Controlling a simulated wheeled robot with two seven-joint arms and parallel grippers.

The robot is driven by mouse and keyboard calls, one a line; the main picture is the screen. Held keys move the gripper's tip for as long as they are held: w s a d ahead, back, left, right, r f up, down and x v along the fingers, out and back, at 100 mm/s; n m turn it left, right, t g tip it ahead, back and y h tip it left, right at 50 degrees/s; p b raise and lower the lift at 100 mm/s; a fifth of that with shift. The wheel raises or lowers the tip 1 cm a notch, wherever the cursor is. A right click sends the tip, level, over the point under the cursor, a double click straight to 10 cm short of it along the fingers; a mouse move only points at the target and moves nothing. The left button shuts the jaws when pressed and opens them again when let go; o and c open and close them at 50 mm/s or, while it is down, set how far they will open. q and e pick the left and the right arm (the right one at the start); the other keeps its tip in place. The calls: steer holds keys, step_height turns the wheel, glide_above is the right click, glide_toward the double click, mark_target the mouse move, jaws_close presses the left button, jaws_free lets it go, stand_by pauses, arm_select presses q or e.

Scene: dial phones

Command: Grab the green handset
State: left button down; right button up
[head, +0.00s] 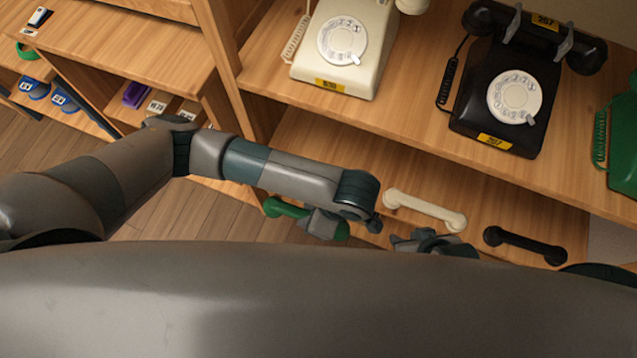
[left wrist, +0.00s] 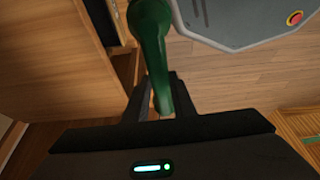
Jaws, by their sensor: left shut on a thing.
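The green handset (head: 285,209) is in my left gripper (head: 322,224), whose fingers are shut across it. It is held in front of the lower shelf, to the left of the cream handset (head: 425,210). In the left wrist view the green handset (left wrist: 150,40) runs lengthwise from the top edge down between the two dark fingers (left wrist: 158,98). My right gripper (head: 430,243) is low in the head view, below the cream handset, mostly hidden by my own body. I cannot tell whether it is open.
The cream handset and a black handset (head: 524,245) lie on the lower shelf (head: 480,190). Above stand a cream dial phone (head: 335,65), a black dial phone (head: 500,110) and a green phone (head: 622,150). Another shelf unit (head: 130,60) at left holds small items. Wooden floor shows between.

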arm_select(q)
steer(key=shift+s+a, duration=0.3)
steer(key=shift+s, duration=0.7)
steer(key=shift+s+a, duration=0.3)
steer(key=shift+s, duration=0.65)
steer(key=shift+r, duration=0.1)
